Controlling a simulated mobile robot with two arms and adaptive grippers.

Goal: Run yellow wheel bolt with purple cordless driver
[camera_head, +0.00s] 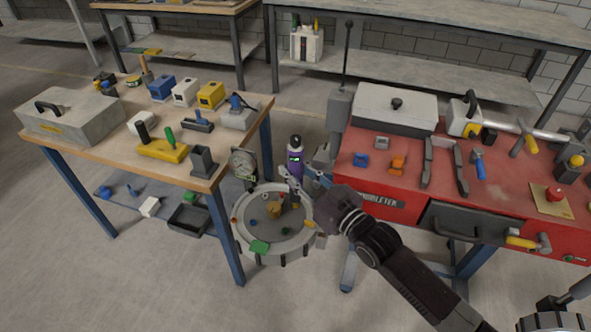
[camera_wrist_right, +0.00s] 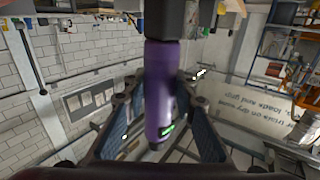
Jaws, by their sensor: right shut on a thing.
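The purple cordless driver (camera_head: 295,157) stands upright over the round grey sandbed (camera_head: 242,246), a small green display on its side. My right gripper (camera_head: 294,183) is shut on the driver; its fingers flank the purple body (camera_wrist_right: 160,85) in the right wrist view. The driver's lower end is partly hidden by the gripper. A yellow-orange piece (camera_head: 273,210) sits near the middle of the sandbed, close below the driver. I cannot tell whether it is the wheel bolt, or whether the driver touches it. My left gripper is not in view.
Several small coloured pieces lie in the sandbed, including a green one (camera_head: 260,247). A round gauge (camera_head: 243,163) stands behind its left side. A wooden table (camera_head: 105,138) with tools is at left, a red workbench (camera_head: 400,190) at right. Both closely border the sandbed.

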